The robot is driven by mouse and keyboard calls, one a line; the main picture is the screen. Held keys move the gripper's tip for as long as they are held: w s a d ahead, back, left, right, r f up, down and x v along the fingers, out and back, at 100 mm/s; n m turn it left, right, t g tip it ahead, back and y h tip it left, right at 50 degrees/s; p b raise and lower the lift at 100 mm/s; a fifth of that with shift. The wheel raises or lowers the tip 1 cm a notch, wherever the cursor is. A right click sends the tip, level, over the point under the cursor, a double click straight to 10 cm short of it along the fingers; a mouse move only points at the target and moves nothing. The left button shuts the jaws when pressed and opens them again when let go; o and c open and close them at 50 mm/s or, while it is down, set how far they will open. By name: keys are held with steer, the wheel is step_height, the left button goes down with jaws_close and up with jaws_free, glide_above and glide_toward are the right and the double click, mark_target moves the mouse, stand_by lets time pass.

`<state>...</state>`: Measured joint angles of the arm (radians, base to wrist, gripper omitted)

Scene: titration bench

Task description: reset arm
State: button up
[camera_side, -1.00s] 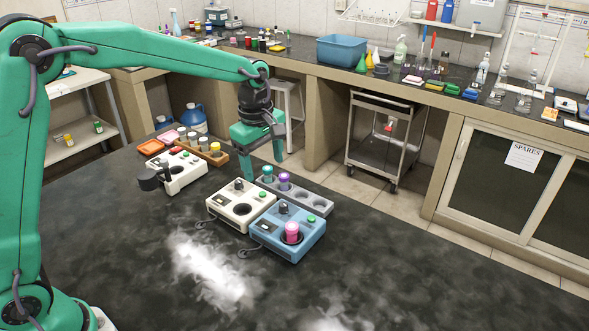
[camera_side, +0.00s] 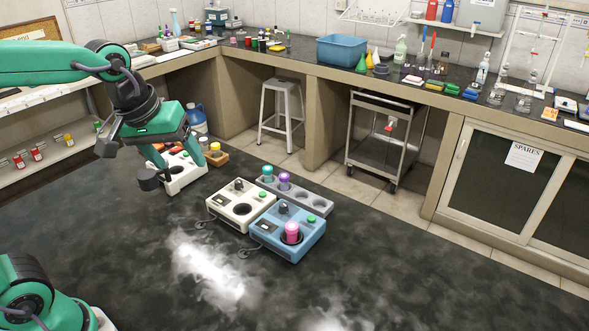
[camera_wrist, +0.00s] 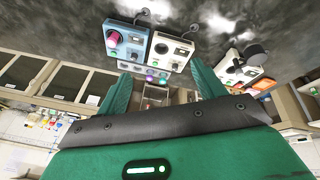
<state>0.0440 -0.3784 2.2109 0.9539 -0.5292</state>
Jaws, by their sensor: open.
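My gripper (camera_side: 181,160) is open and empty, raised in front of the white device with a dark side arm (camera_side: 187,176), partly hiding it in the side view. In the wrist view my gripper (camera_wrist: 160,76) shows both green fingers spread wide with nothing between them. The blue device (camera_side: 300,247) holds a pink-capped vial (camera_side: 292,231). The white device (camera_side: 243,214) beside it has an empty dark well. Behind them the grey rack (camera_side: 320,203) holds a teal-capped vial (camera_side: 267,173) and a purple-capped vial (camera_side: 284,180).
A brown rack (camera_side: 221,160) with a yellow-capped vial (camera_side: 215,149) is partly hidden behind my gripper. The dark bench is clear at the front and right. A grey stool (camera_side: 281,112) and a metal cart (camera_side: 385,140) stand beyond the bench.

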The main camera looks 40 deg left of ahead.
steer(key=s+a+f+m+t, duration=0.1)
steer(key=s+f+m, duration=0.1)
steer(key=s+m, duration=0.3)
steer(key=shift+s+a+m+t, duration=0.2)
steer(key=shift+s+m+t, duration=0.1)
steer(key=shift+s, duration=1.35)
